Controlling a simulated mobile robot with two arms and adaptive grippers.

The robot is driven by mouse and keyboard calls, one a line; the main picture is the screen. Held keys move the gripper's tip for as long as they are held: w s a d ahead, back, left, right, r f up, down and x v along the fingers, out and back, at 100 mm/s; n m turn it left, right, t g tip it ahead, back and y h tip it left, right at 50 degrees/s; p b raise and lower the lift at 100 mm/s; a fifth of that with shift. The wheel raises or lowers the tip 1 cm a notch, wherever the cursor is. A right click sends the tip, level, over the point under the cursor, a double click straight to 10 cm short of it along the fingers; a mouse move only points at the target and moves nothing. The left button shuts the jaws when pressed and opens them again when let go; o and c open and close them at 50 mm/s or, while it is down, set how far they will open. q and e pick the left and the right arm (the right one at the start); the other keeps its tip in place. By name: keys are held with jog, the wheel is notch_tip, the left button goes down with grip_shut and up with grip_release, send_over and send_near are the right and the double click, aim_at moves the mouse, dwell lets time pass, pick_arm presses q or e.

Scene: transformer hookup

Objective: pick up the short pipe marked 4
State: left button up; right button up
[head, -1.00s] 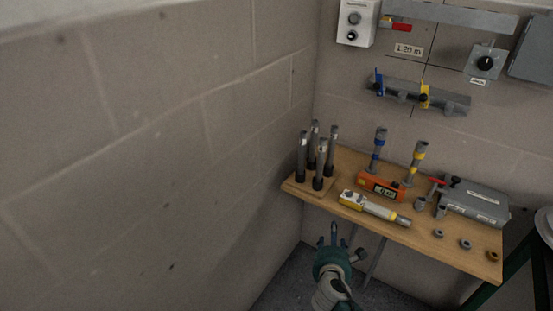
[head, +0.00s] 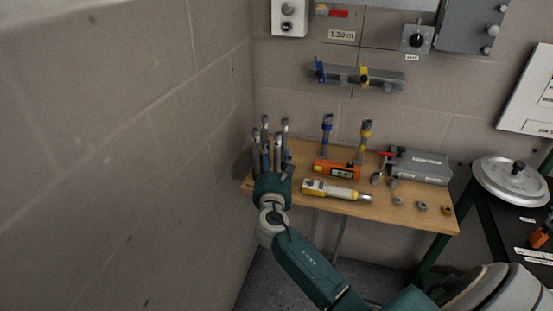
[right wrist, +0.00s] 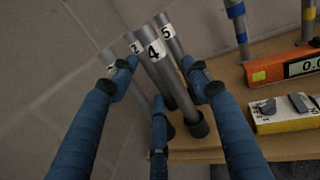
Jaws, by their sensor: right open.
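The short grey pipe marked 4 (right wrist: 155,52) stands upright, its dark lower end towards the wooden shelf. In the right wrist view it is between the spread blue fingers of my right gripper (right wrist: 158,75), which is open and not closed on it. Whether any finger touches it, I cannot tell. In the head view my right gripper (head: 273,160) is at the group of pipes at the shelf's left end and partly hides them. My left gripper is not in view.
Pipes marked 2 (right wrist: 136,46) and 5 (right wrist: 168,31) stand close behind, with another at the left. A yellow-and-white tool (head: 335,190) and an orange meter (head: 337,170) lie to the right on the wooden shelf (head: 390,212). The block wall is close on the left.

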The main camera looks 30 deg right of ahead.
aim_at(275, 151)
jog(key=x, duration=0.3)
jog(key=shift+w+d, duration=0.25)
jog(key=shift+d, duration=0.1)
jog(key=shift+s, duration=0.1)
jog(key=c, duration=0.3)
grip_shut()
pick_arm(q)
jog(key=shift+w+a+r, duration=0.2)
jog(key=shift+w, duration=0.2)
pick_arm(e)
jog(key=shift+r, duration=0.1)
